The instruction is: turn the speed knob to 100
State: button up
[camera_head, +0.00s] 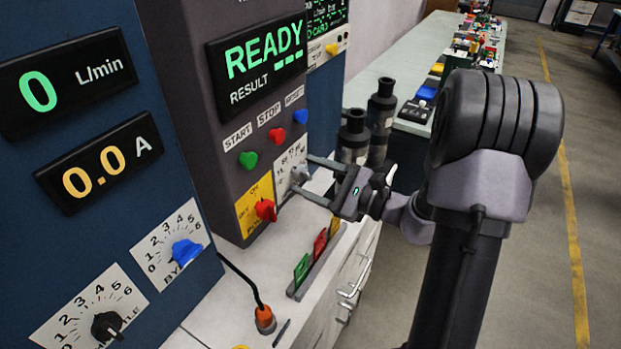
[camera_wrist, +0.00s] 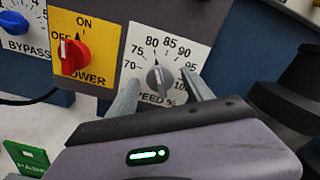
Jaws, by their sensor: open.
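The speed knob (camera_wrist: 160,79) is a grey knob on a white dial plate (camera_wrist: 140,45) marked from 70 to 100. In the head view the speed knob (camera_head: 299,175) sits on the lower panel, partly behind my fingers. My gripper (camera_head: 305,172) is open with one finger on each side of the knob. In the wrist view my gripper (camera_wrist: 160,75) straddles the knob with gaps visible on both sides. Contact is not clear. The left finger hides part of the word SPEED.
A red power knob (camera_head: 265,210) on a yellow plate is just left of the speed dial. Start (camera_head: 248,160), stop (camera_head: 276,136) and reset (camera_head: 301,117) buttons are above. Black cylinders (camera_head: 353,135) stand to the right. Coloured cards (camera_head: 302,268) stand on the ledge below.

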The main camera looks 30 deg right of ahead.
grip_shut()
jog(key=shift+m+p, duration=0.3)
jog(key=shift+r+m+p, duration=0.15)
jog(key=shift+m+p, duration=0.8)
jog(key=shift+m, duration=0.05)
jog(key=m+p, duration=0.3)
jog(key=shift+m, duration=0.3)
jog(key=m+p, duration=1.1)
jog(key=m, duration=0.1)
jog(key=shift+m, duration=0.3)
jog(key=m+p, duration=0.3)
jog(key=m, duration=0.2)
